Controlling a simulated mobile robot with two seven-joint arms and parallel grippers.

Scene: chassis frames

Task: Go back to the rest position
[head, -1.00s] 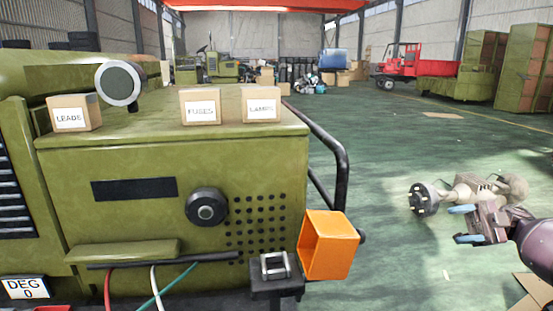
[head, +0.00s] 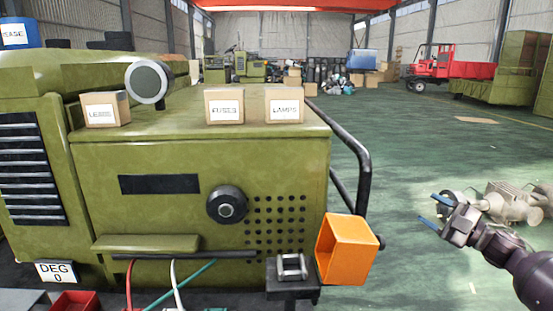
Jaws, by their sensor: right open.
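My right gripper (head: 436,212) is at the right of the head view, its arm coming in from the lower right corner. Its two blue-tipped fingers are spread apart with nothing between them. It is over the green floor, to the right of the orange box (head: 352,250) and clear of it. My left gripper is not in view.
A green vehicle body (head: 150,220) fills the left, with boxes labelled LEADS (head: 105,108), FUSES (head: 224,105) and LAMPS (head: 284,105) on top. A black rail (head: 362,165) curves around its right corner. An axle part (head: 515,203) lies on the floor behind my right gripper. Open floor lies beyond.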

